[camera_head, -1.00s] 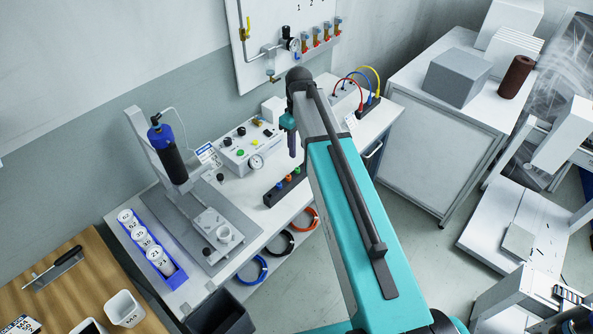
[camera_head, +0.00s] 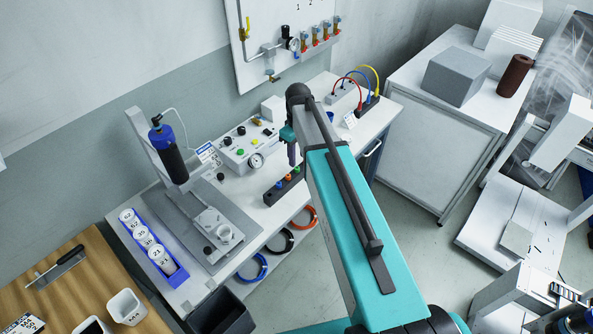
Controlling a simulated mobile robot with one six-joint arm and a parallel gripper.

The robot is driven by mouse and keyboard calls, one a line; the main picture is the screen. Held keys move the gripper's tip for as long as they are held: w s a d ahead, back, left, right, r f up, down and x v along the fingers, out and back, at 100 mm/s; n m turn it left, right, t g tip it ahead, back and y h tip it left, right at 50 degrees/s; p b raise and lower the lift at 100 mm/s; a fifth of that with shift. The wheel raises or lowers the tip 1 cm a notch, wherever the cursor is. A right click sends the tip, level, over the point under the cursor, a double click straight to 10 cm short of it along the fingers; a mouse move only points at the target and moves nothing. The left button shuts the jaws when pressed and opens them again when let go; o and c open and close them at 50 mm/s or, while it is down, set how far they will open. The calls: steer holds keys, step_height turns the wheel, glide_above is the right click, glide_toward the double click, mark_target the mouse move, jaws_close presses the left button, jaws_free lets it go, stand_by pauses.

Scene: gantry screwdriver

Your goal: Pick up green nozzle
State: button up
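The green nozzle (camera_head: 297,170) stands in the far right end of a black holder block (camera_head: 270,198) on the white bench. An orange nozzle (camera_head: 288,177) and a blue nozzle (camera_head: 278,185) stand beside it in the same block. My gripper (camera_head: 292,160) hangs pointing down just above and slightly left of the green nozzle in the picture. It is small and dark, and I cannot see whether its fingers are open or whether they touch the nozzle.
A control box (camera_head: 238,150) with a gauge (camera_head: 256,161) stands behind the block. The press stand with a blue and black screwdriver (camera_head: 169,151) is to the left. A blue tray (camera_head: 181,275) holds several white cups. Coloured cables (camera_head: 358,80) are at the back right.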

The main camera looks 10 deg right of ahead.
mark_target(297, 168)
steer(key=shift+f, duration=0.1)
steer(key=shift+a+f+p, duration=0.15)
steer(key=shift+f+p, duration=1.2)
steer(key=shift+f, duration=1.15)
jaws_close()
